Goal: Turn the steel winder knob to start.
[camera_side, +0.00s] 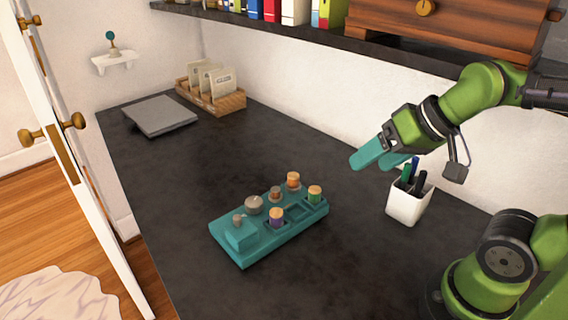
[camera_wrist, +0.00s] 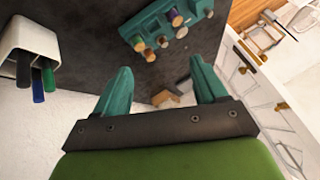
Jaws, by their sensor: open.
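A teal base (camera_side: 285,238) lies on the dark worktop in the side view, carrying several knobs and spools. A round grey metallic knob (camera_side: 254,205) with a light mark on top sits on its left part; it looks like the steel winder knob. A smaller knob (camera_side: 238,219) stands on the raised teal block at the left end. Several wooden-topped spools (camera_side: 277,216) sit to the right. My gripper (camera_side: 384,160) is open and empty, raised above the worktop, right of and apart from the base. In the wrist view, my gripper (camera_wrist: 161,84) shows both teal fingers spread; the base (camera_wrist: 150,19) is beyond them.
A white cup (camera_side: 407,203) with pens stands below my gripper, right of the base; it also shows in the wrist view (camera_wrist: 31,38). A wooden rack (camera_side: 227,103) and a grey slab (camera_side: 160,116) are at the back. A shelf (camera_side: 290,29) overhangs the wall side. The worktop around the base is clear.

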